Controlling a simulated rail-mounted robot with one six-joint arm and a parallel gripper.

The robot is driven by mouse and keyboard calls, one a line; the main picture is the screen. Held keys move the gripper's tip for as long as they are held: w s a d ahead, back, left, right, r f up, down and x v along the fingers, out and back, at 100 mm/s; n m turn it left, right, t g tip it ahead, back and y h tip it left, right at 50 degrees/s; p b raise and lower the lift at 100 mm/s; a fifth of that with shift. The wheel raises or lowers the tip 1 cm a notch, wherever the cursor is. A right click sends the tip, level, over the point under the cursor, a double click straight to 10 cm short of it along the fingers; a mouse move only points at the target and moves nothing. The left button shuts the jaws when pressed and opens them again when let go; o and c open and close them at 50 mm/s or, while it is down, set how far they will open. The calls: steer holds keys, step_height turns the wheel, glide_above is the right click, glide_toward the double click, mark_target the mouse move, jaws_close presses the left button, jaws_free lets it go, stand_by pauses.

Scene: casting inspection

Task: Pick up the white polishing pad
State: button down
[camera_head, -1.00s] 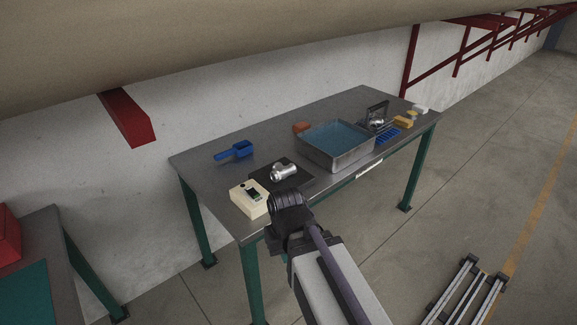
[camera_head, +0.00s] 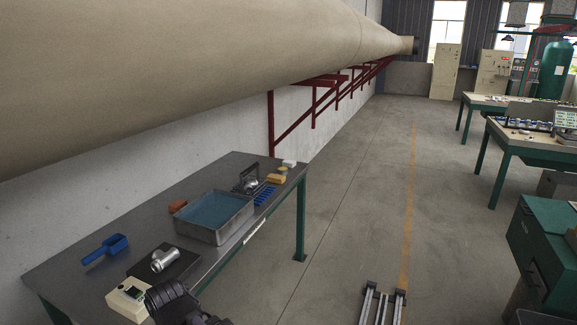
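The white polishing pad (camera_head: 289,163) is a small white block near the far right corner of the steel-topped table (camera_head: 105,228). It lies just beyond a yellow round item and a yellow-orange block. The dark end of my arm (camera_head: 180,303) shows at the bottom edge, by the near end of the table, far from the pad. Its fingers cannot be made out, so I cannot tell whether it is open or shut. Nothing visible touches the pad.
Between my arm and the pad are a cream device (camera_head: 128,299), a metal fitting (camera_head: 165,259) on a dark mat, a tray of blue liquid (camera_head: 250,210), a dark stand (camera_head: 246,177) and a blue rack (camera_head: 264,195). A blue scoop (camera_head: 105,248) lies left. A large beige pipe (camera_head: 200,60) runs overhead.

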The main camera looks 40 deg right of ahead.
jaws_free()
stand_by(0.9)
